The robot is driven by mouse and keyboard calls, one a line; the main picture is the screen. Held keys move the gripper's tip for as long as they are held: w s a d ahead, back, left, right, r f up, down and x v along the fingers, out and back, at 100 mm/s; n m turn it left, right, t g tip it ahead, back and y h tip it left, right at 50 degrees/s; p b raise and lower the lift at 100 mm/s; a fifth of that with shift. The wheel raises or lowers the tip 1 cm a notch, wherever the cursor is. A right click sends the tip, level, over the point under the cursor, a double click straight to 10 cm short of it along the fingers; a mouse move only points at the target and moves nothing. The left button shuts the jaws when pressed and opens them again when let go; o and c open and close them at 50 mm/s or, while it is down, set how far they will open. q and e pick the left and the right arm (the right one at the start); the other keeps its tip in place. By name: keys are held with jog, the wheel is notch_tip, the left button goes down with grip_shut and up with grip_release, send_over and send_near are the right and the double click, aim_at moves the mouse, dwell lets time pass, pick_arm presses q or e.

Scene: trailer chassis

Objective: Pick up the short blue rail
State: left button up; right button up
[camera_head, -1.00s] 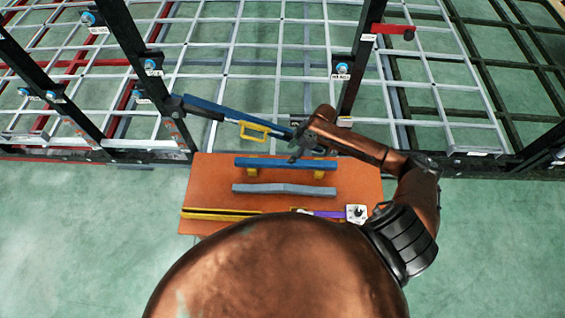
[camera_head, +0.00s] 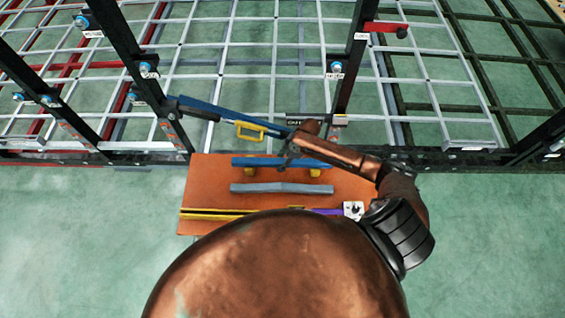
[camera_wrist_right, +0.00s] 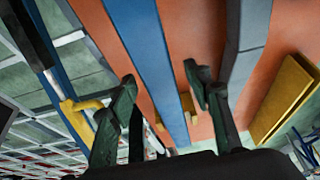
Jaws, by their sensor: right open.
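The short blue rail (camera_head: 262,162) lies across two yellow supports on the orange board in the head view. My right gripper (camera_head: 286,153) is over the right part of this rail, its fingers partly blurred against it. In the right wrist view the blue rail (camera_wrist_right: 148,50) runs between the two open fingers of my right gripper (camera_wrist_right: 160,80), one on each side. I cannot tell whether either finger touches the rail. My left gripper is not in view.
A grey bar (camera_head: 282,188) lies in front of the blue rail, close to one finger in the wrist view. A longer blue bar (camera_head: 206,105) with a yellow handle (camera_head: 250,131) slants behind. Yellow and purple pieces lie nearer. Black posts and a white grid stand behind.

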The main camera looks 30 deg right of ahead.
jog(key=shift+c, duration=0.6)
jog(key=c, duration=1.1)
grip_shut()
jog(key=shift+w+r, duration=0.1)
